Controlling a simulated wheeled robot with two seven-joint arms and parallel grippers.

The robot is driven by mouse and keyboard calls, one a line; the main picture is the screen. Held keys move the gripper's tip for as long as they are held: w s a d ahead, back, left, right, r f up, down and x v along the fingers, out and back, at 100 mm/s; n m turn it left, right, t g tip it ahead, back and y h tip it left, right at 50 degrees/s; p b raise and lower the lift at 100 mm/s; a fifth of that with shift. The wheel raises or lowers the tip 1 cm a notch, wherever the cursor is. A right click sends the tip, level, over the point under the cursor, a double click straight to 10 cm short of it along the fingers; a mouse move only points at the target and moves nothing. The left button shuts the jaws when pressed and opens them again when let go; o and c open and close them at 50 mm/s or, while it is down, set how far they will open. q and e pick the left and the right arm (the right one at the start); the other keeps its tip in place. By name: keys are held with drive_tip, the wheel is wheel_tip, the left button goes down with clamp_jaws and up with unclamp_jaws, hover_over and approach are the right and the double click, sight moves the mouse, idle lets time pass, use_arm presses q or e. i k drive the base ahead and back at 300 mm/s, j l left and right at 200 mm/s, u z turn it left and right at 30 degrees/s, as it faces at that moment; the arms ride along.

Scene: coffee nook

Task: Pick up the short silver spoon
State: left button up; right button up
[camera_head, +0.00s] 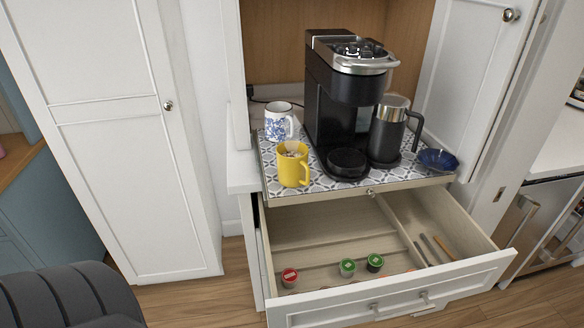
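The open drawer (330,232) has a narrow right compartment with several thin, long items lying in it. Two of them look grey: one further left (421,254) and one in the middle (430,248). A brown, wood-coloured one (444,247) lies to their right. They are too small to tell for sure which is the short silver spoon. Neither of my grippers is in view.
Red (289,277), light green (347,267) and dark green (375,262) pods lie in the drawer's wider left part. Above it, a patterned pull-out shelf carries a coffee machine (330,110), yellow mug (291,172), blue-white mug (277,128), black frother (385,138) and blue dish (437,160).

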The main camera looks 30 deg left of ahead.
sight(429, 265)
drive_tip(key=k+j, duration=0.1)
drive_tip(key=j, duration=0.2)
drive_tip(key=j+z, duration=0.1)
drive_tip(key=j, duration=0.15)
drive_tip(key=j+z, duration=0.15)
drive_tip(key=j, duration=0.3)
drive_tip(key=k+j+z, duration=0.15)
drive_tip(key=j, duration=0.3)
drive_tip(key=j+z, duration=0.15)
drive_tip(key=j, duration=0.3)
drive_tip(key=k+j+z, duration=0.15)
drive_tip(key=j, duration=0.3)
drive_tip(key=j+z, duration=0.25)
drive_tip(key=j, duration=1)
drive_tip(key=i, duration=0.05)
